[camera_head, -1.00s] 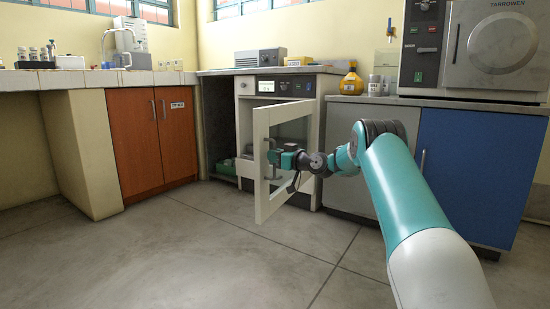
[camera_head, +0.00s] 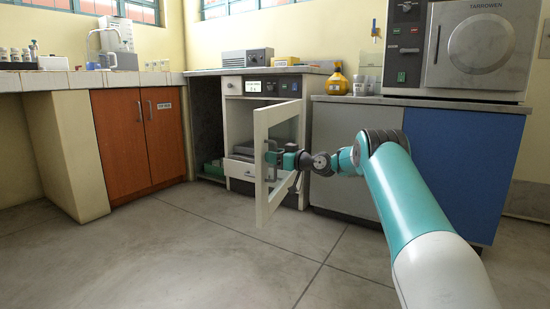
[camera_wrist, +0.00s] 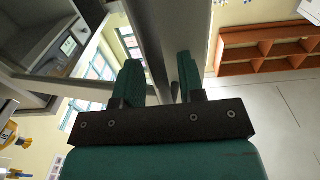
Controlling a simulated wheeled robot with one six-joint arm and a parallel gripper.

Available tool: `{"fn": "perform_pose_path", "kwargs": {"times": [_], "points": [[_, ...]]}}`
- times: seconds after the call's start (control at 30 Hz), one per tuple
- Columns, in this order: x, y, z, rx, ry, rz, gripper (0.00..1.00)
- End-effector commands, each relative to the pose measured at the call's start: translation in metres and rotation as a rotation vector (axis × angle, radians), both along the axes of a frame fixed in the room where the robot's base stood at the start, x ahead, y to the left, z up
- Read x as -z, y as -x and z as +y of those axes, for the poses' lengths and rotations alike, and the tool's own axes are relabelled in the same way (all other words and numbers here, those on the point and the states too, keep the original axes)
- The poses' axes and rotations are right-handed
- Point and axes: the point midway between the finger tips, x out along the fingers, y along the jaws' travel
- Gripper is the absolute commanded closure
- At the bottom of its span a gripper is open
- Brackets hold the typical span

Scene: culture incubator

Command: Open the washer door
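The washer (camera_head: 233,113) stands under the counter with a control panel on its upper front. Its white-framed glass door (camera_head: 264,202) stands wide open, swung out into the room from its right side. The dark door handle (camera_head: 271,173) is on the door's left part. My gripper (camera_head: 273,158) is at this handle, with the arm reaching in from the right. In the wrist view, the two green fingers of my gripper (camera_wrist: 158,84) stand either side of a grey bar, which looks like the handle (camera_wrist: 160,45). The fingers' exact contact is partly hidden.
A grey and blue cabinet (camera_head: 340,150) stands close to the right of the washer, bearing an autoclave-like unit (camera_head: 475,50). A brown cabinet (camera_head: 140,140) is at left. The floor (camera_head: 170,250) in front is clear.

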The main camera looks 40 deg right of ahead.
Motion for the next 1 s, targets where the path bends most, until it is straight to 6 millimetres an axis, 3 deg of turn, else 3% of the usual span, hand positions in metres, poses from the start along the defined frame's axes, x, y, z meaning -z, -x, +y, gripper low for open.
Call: {"fn": "perform_pose_path", "kwargs": {"times": [0.23,0.37,0.8,1.0], "points": [[0.001,0.002,0.001,-0.005,-0.001,0.003,0.64],[-0.001,0.016,-0.005,-0.003,-0.001,0.006,0.64],[-0.003,0.118,-0.045,0.003,-0.004,0.004,0.64],[-0.001,0.15,-0.057,0.001,-0.002,0.003,0.64]]}}
